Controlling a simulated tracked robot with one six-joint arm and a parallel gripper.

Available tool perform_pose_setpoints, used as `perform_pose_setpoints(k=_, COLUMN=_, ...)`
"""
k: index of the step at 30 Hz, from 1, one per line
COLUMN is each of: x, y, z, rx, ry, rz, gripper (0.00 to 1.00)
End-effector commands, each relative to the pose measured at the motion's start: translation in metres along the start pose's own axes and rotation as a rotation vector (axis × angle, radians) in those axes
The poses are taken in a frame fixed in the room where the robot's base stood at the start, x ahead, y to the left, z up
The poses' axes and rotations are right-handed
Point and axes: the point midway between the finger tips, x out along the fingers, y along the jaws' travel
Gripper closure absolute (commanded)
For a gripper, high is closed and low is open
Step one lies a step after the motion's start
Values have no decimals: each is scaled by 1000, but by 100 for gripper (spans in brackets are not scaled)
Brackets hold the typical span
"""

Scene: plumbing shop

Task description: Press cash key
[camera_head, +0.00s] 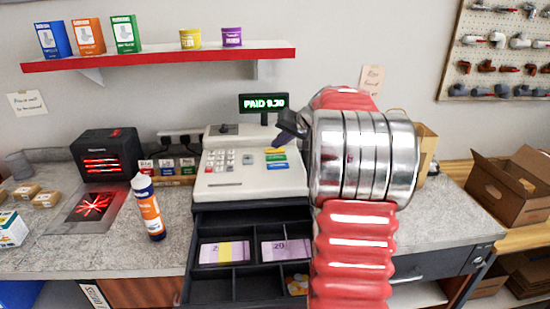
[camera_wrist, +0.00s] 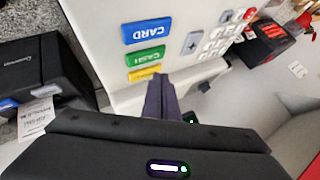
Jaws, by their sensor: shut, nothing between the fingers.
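The cash register (camera_head: 235,183) stands on the counter with its drawer (camera_head: 250,225) pulled open. Its display (camera_head: 263,103) shows green text that starts with "PAID". The green cash key (camera_wrist: 145,56) lies between a blue CARD key (camera_wrist: 145,31) and a yellow key (camera_wrist: 145,72) in the wrist view; the green key also shows in the head view (camera_head: 277,157). My gripper (camera_head: 281,140) is shut and empty, just behind the yellow key. Its fingertips (camera_wrist: 161,78) appear close to the yellow key in the wrist view; I cannot tell their height above the panel.
An orange-and-white tube (camera_head: 148,208) stands left of the register. A black scanner box (camera_head: 105,156) is at the back left. Banknotes (camera_head: 224,252) lie in the drawer. A black box (camera_wrist: 40,75) with a paper slip is at the left in the wrist view. A cardboard box (camera_head: 508,190) is at right.

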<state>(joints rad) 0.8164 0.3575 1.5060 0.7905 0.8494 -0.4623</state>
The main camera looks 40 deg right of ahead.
Motion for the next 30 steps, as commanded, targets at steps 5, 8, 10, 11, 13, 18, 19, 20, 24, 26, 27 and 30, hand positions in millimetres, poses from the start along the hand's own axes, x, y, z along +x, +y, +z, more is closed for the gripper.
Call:
perform_pose_setpoints(k=5, x=-9, y=-7, z=-7, rx=-1, ry=1, rz=-1, gripper=100)
perform_pose_setpoints(k=8, x=-14, y=-10, z=-10, rx=-1, ry=0, rz=0, gripper=100)
perform_pose_setpoints(k=10, x=-17, y=-12, z=-12, rx=-1, ry=-1, rz=0, gripper=100)
perform_pose_setpoints(k=11, x=-18, y=-14, z=-14, rx=-1, ry=0, rz=0, gripper=100)
perform_pose_setpoints(k=13, x=-22, y=-16, z=-16, rx=-1, ry=1, rz=0, gripper=100)
perform_pose_setpoints(k=18, x=-28, y=-20, z=-20, rx=0, ry=-1, rz=-1, gripper=100)
perform_pose_setpoints(k=19, x=-28, y=-20, z=-20, rx=0, ry=-1, rz=0, gripper=100)
perform_pose_setpoints(k=20, x=-28, y=-20, z=-20, rx=0, ry=-1, rz=0, gripper=100)
perform_pose_setpoints(k=24, x=-28, y=-20, z=-20, rx=0, ry=-1, rz=0, gripper=100)
perform_pose_setpoints(k=26, x=-28, y=-20, z=-20, rx=0, ry=-1, rz=0, gripper=100)
perform_pose_setpoints(k=27, x=-28, y=-20, z=-20, rx=0, ry=-1, rz=0, gripper=100)
perform_pose_setpoints(k=30, x=-28, y=-20, z=-20, rx=0, ry=-1, rz=0, gripper=100)
